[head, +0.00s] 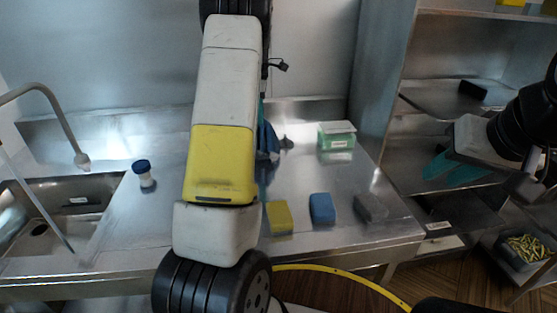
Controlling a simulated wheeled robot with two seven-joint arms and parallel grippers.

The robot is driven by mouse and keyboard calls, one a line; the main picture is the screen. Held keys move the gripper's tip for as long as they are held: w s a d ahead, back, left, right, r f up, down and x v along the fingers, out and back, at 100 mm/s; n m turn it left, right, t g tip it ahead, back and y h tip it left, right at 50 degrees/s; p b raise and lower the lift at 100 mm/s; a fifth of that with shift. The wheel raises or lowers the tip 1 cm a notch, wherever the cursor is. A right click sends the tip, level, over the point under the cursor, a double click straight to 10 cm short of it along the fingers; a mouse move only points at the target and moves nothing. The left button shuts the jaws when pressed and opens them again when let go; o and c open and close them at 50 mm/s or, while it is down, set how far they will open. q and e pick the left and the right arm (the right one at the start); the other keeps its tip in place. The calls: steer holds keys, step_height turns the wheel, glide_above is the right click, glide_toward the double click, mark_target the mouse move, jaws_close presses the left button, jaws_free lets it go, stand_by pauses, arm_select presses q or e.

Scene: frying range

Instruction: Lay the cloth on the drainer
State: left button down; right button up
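My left arm crosses the middle of the head view and hides much of the counter. My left gripper (263,180) is mostly hidden behind it; only a thin teal edge shows, so I cannot tell whether it is open or shut. A dark blue crumpled thing, possibly the cloth (268,137), shows just right of the arm; whether the gripper touches it is hidden. My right gripper (442,181) is at the right, in front of the shelves, with two teal fingers apart and nothing seen between them. I cannot make out a drainer for certain.
The steel counter (330,260) carries a yellow block (279,217), a blue block (322,208), a grey block (371,208), a green-and-white box (337,135) and a blue-capped jar (144,173). A sink (95,186) with a tap is at the left. Shelves stand right.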

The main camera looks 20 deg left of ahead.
arm_select(q)
steer(key=s+d+f, duration=0.2)
steer(key=s+f, duration=0.1)
steer(key=s, duration=0.2)
steer(key=s+d+f, duration=0.3)
steer(key=s+f, duration=0.1)
steer(key=s, duration=0.1)
steer(key=s+d+f, duration=0.2)
steer(key=s+f, duration=0.2)
steer(key=s, duration=0.2)
steer(key=shift+d+f, duration=0.25)
steer(key=shift+d, duration=0.15)
steer(key=c, duration=1.2)
jaws_free()
